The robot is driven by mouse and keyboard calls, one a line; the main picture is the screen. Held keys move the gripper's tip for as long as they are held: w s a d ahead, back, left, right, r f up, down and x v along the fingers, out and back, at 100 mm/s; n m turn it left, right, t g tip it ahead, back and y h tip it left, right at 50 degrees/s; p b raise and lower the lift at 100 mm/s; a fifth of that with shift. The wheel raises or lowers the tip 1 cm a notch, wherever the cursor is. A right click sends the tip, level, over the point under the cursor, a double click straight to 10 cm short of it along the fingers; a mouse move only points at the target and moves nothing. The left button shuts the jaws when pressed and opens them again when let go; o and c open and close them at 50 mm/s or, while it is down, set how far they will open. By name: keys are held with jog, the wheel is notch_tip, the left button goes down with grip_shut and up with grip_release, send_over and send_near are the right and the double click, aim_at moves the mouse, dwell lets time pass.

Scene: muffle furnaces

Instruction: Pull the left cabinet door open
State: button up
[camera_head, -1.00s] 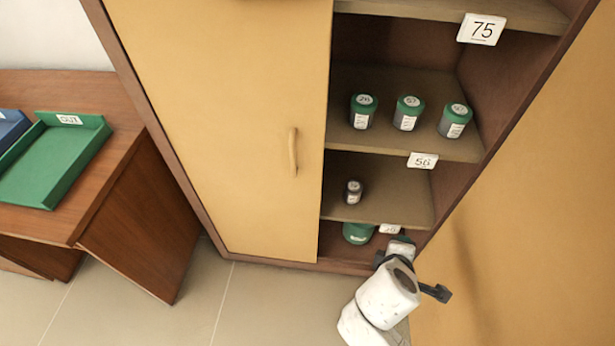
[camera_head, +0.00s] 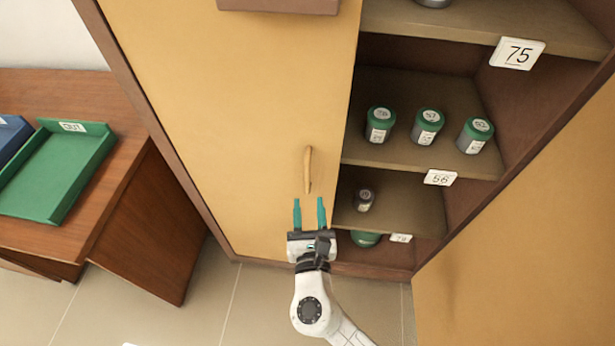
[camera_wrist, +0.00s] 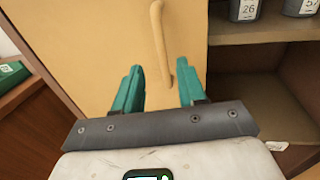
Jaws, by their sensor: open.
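The left cabinet door (camera_head: 235,120) is yellow and shut. Its curved vertical handle (camera_head: 308,170) sits near the door's right edge. My gripper (camera_head: 310,200) is open and empty, its two teal fingers pointing up toward the handle's lower end in the head view. In the wrist view the handle (camera_wrist: 161,45) stands upright beyond the fingers, and its lower end lies between my gripper's fingertips (camera_wrist: 160,85) in the picture, nearer the right finger. Whether a finger touches the handle or the door I cannot tell.
The cabinet's right side is open, with green-lidded jars (camera_head: 428,127) and a small dark jar (camera_head: 364,200) on shelves. The open right door (camera_head: 530,230) stands at the right. A wooden desk (camera_head: 150,220) with a green tray (camera_head: 60,170) stands at the left.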

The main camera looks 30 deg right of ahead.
aim_at(307, 177)
jog(key=x, duration=0.8)
jog(key=shift+d, duration=0.1)
jog(key=shift+c, duration=0.4)
grip_shut()
